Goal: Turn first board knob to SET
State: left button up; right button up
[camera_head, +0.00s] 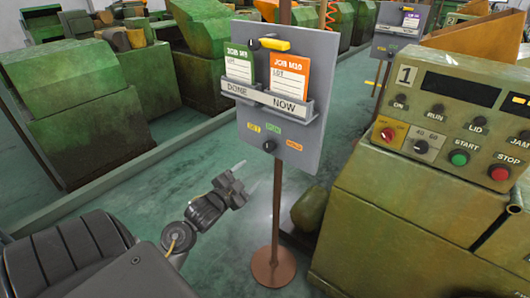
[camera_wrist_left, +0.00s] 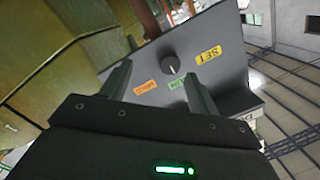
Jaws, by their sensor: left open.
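The first board (camera_head: 312,130) is a grey panel on a brown post. Its small black knob (camera_head: 269,146) sits low on the panel, below a yellow SET label (camera_head: 254,127), with a green label (camera_head: 272,130) and an orange label (camera_head: 293,145) around it. The left wrist view shows the knob (camera_wrist_left: 172,64) and SET label (camera_wrist_left: 208,51) upside down; a faint pale mark on the knob seems to face the green label. My left gripper (camera_head: 241,178) is open, below and left of the knob, apart from it. In the wrist view the knob shows beyond the fingers (camera_wrist_left: 158,73). My right gripper is out of view.
The board holds a green card (camera_head: 239,70), an orange card (camera_head: 289,78) and a yellow handle (camera_head: 275,45). A green machine with a control panel (camera_head: 440,105) stands close on the right. The post's round base (camera_head: 273,267) is on the floor. Clear floor lies left of the post.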

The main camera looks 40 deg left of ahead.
aim_at(268, 148)
pick_arm(q)
jog(key=shift+m+t, duration=0.3)
jog(key=shift+t, duration=0.1)
jog(key=w+r, duration=0.1)
jog(key=w, duration=0.2)
jog(key=w+r+p, duration=0.1)
jog(key=w, duration=0.2)
jog(key=w+a+r, duration=0.1)
jog(key=w, duration=0.2)
jog(key=shift+r, duration=0.35)
jog(key=shift+w, duration=0.6)
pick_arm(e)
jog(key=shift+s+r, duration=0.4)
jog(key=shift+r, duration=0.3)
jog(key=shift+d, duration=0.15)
pick_arm(q)
jog(key=shift+c, duration=0.4)
